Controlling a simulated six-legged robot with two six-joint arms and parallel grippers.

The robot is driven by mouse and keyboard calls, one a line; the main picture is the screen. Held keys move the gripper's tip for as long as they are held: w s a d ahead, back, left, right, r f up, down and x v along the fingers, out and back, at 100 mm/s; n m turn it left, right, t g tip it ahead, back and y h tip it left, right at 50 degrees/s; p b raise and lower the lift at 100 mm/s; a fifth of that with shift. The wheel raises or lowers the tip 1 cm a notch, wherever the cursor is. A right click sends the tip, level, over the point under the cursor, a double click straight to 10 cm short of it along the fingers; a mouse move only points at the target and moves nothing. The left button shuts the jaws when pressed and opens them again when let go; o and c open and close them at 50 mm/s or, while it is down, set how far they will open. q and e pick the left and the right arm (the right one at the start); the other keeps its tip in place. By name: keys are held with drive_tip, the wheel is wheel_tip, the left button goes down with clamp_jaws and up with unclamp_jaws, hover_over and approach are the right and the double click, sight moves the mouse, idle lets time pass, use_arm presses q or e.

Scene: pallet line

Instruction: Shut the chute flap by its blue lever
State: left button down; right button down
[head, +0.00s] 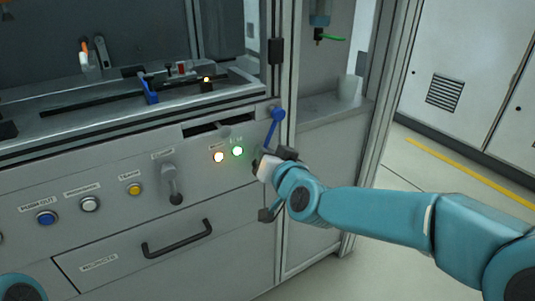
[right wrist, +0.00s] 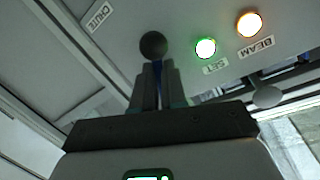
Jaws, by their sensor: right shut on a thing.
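The blue lever (head: 274,128) with its round knob stands up and tilts slightly right, at the right edge of the grey front panel in the head view. My right gripper (head: 268,156) is at the lever's lower part. In the right wrist view the gripper (right wrist: 156,78) is shut on the lever's shaft, with the dark-looking knob (right wrist: 153,44) just beyond the fingertips. A CHUTE label (right wrist: 98,17) is beside it. The chute flap itself I cannot make out clearly. My left gripper is not in view.
A green-lit SET lamp (head: 237,151) and an orange-lit BEAM lamp (head: 218,157) sit left of the lever. A dark slot (head: 205,129) is above them. A grey handle (head: 171,185), several buttons and a drawer handle (head: 178,239) stick out further left. Floor at right is clear.

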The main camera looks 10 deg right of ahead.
drive_tip(key=shift+a+f, duration=0.1)
drive_tip(key=c, duration=1.2)
unclamp_jaws()
drive_tip(key=p+v, duration=0.3)
drive_tip(key=v, duration=1.3)
drive_tip(key=shift+s, duration=0.2)
